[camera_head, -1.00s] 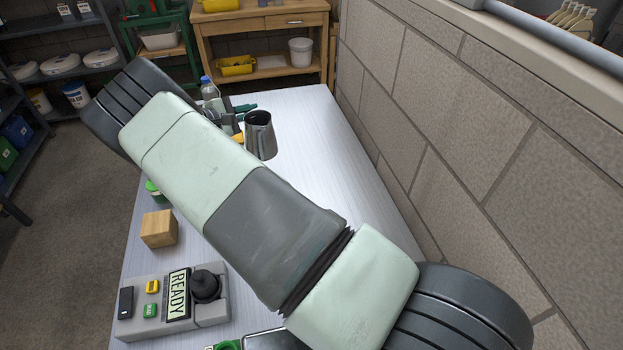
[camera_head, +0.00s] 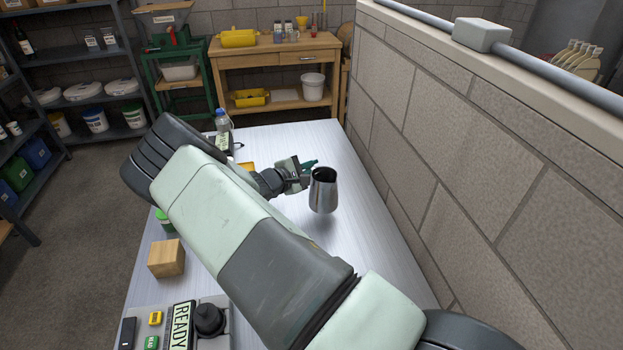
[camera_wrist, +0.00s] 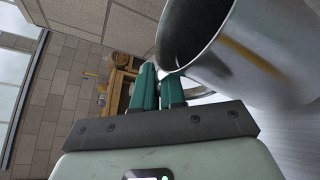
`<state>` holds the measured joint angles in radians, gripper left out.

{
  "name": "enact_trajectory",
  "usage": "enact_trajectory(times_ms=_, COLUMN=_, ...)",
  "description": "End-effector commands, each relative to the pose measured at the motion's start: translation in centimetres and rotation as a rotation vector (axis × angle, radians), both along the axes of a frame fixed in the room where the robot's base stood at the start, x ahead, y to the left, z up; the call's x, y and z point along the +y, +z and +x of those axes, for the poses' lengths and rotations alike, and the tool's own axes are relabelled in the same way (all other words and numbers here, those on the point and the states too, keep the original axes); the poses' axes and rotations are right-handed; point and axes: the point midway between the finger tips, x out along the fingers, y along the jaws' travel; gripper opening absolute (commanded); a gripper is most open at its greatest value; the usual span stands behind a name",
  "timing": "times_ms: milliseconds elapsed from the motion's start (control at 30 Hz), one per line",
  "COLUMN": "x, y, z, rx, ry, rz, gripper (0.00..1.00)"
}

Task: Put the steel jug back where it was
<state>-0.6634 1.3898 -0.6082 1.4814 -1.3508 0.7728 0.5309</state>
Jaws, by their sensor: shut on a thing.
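The steel jug (camera_head: 323,193) is upright in the head view, off the table top, with a shadow on the table below it. It also fills the upper right of the wrist view (camera_wrist: 238,50), where its open mouth shows. My gripper (camera_head: 308,168) is at the left of the jug, its green fingers (camera_wrist: 158,90) shut on the jug's handle. The handle is partly hidden by the fingers. The white table (camera_head: 370,235) lies beneath.
A block wall (camera_head: 460,170) runs along the table's right edge. A wooden block (camera_head: 166,258), a device with a READY sign (camera_head: 181,326) and a clear bottle (camera_head: 223,121) stand on the table's left side. The table is clear to the right of the jug.

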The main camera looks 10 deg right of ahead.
Motion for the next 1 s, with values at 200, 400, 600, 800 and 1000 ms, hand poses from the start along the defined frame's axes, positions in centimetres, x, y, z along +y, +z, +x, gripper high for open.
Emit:
enact_trajectory(times_ms=200, x=-0.1, y=-2.9, z=0.0, rx=0.001, ry=-0.001, rz=-0.002, gripper=0.00)
enact_trajectory(times_ms=400, x=0.0, y=-3.3, z=0.0, rx=-0.002, ry=-0.001, rz=-0.001, gripper=0.00)
enact_trajectory(times_ms=600, x=0.0, y=-3.6, z=0.0, rx=0.000, ry=-0.001, rz=-0.002, gripper=0.00)
enact_trajectory(times_ms=800, x=0.0, y=-3.7, z=0.0, rx=0.000, ry=-0.001, rz=0.000, gripper=0.35)
enact_trajectory(times_ms=1000, x=0.0, y=-3.7, z=0.0, rx=0.000, ry=-0.001, rz=0.000, gripper=0.36)
